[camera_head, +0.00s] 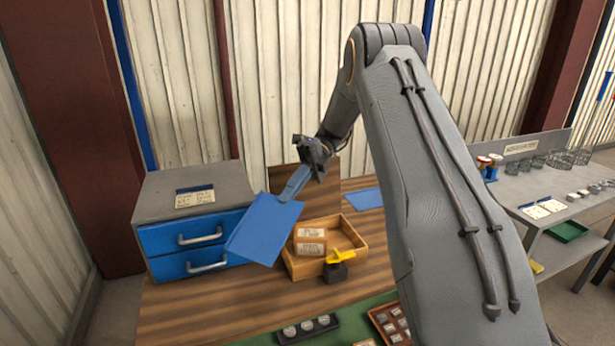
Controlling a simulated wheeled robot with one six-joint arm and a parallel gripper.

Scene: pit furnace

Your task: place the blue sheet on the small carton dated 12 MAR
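My gripper (296,184) is shut on the top right corner of a blue sheet (263,232). The sheet hangs tilted in front of the blue drawer cabinet, left of a wooden tray (347,262). Two small tan cartons with pale labels, one upper (310,233) and one lower (310,248), are in the left part of the tray. Their printing is too small to read, so I cannot tell which is dated 12 MAR. Another blue sheet (365,199) lies flat on the bench behind the tray.
A grey-topped cabinet with blue drawers (188,240) stands at the left. A yellow-handled black object (338,265) is at the tray's front. A black tray of round pieces (308,329) lies near the front edge. Bare wooden bench (200,305) shows at front left. A grey side table (550,200) stands right.

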